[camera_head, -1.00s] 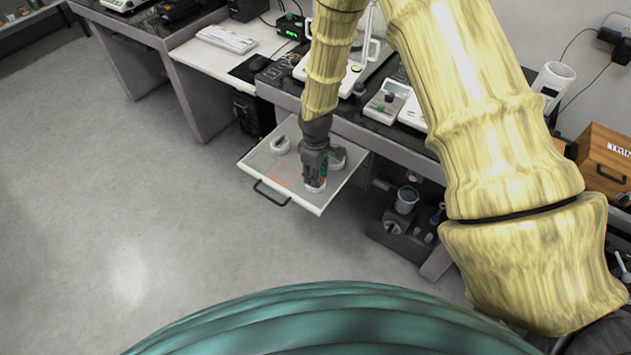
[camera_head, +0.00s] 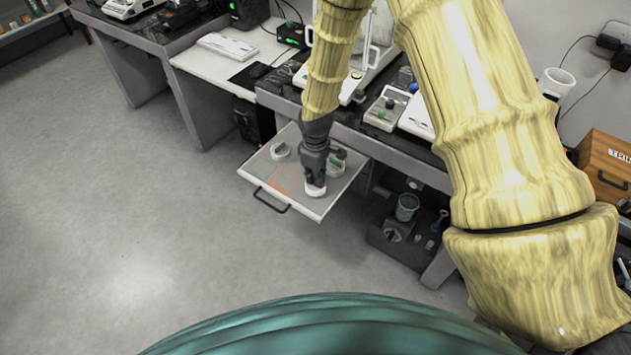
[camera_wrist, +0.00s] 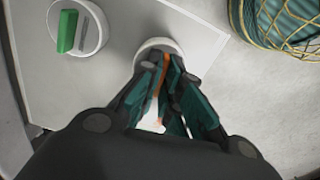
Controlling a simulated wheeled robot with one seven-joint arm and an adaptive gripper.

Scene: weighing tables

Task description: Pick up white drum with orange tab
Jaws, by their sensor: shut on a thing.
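The white drum with orange tab (camera_wrist: 158,44) is between my fingers in the wrist view; its orange tab shows as a strip between them. In the head view the white drum (camera_head: 315,191) is below my gripper (camera_head: 315,182), near the front right of the pulled-out drawer tray. In the wrist view my gripper (camera_wrist: 170,92) is shut on the tab. Whether the drum touches the tray or is slightly lifted cannot be told. The fingers hide part of the drum.
The drawer handle (camera_head: 270,202) faces open floor. Weighing tables stand behind.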

